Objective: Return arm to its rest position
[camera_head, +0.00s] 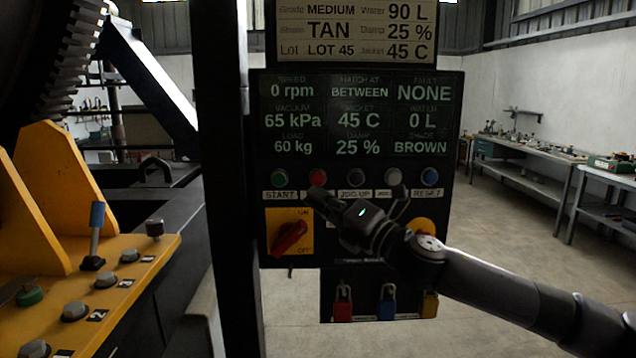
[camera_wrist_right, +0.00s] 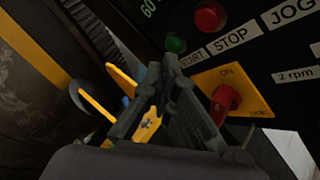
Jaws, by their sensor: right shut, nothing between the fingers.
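My right arm (camera_head: 510,294) reaches in from the right in the head view, in front of the control panel (camera_head: 440,150). My right gripper (camera_head: 318,198) is shut and empty, just below the row of buttons and right of the red rotary switch (camera_head: 289,238). Its closed fingers (camera_wrist_right: 172,72) also show in the wrist view, with the red switch (camera_wrist_right: 224,100) on its yellow plate to their right. I cannot tell whether the fingertips touch the panel. The gripper hides part of the label row. My left gripper is not in view.
The panel display reads 0 rpm, hatch BETWEEN, 65 kPa and shade BROWN. Padlocks (camera_head: 387,302) hang below it. A dark post (camera_head: 228,180) stands left of the panel. A yellow console (camera_head: 110,290) with a blue-topped lever is at left. Workbenches (camera_head: 540,160) line the right wall; the floor between is clear.

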